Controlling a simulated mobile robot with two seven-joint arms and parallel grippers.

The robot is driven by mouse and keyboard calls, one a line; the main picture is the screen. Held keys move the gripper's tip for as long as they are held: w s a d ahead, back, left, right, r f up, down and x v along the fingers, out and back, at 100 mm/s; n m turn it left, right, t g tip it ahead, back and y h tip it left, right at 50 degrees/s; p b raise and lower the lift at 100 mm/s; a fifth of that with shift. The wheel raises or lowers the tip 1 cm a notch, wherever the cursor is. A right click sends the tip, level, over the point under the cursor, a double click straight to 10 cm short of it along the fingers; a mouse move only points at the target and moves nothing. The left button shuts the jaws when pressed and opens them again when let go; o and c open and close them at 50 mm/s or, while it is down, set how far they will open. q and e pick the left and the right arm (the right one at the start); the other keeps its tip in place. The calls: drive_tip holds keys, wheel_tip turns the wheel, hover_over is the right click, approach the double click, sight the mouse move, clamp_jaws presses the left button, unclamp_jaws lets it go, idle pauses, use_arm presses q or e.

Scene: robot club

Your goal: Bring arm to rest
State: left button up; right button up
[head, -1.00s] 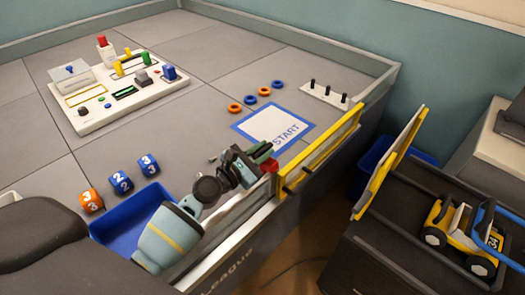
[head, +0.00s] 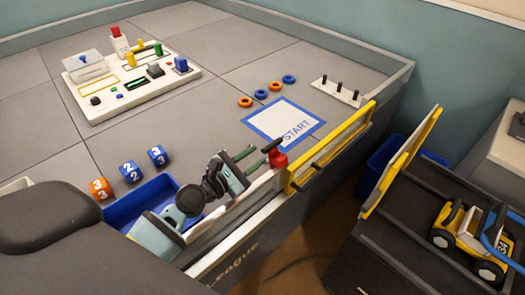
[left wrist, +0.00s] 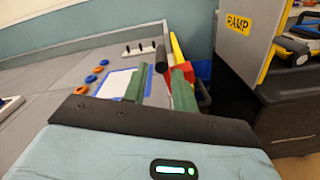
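My left gripper (head: 258,154) is low over the near wall of the grey arena, with its two green fingers spread apart and nothing seen held. Its fingertips are close to a red latch (head: 278,158) at the left end of a yellow-framed panel (head: 330,147); I cannot tell whether they touch it. In the left wrist view the open fingers (left wrist: 158,82) have a black bar and red part showing between or behind them. My right gripper is not in view.
The START mat (head: 284,122), rings (head: 275,86) and a peg board (head: 338,92) lie beyond. Numbered cubes (head: 129,170) and a blue bin (head: 150,200) are at the near left. A white control board (head: 130,82) stands farther back. A toy truck (head: 470,235) sits on the right.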

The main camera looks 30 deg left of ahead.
use_arm(q)
drive_tip(key=shift+s+a, duration=0.2)
drive_tip(key=shift+s, duration=0.3)
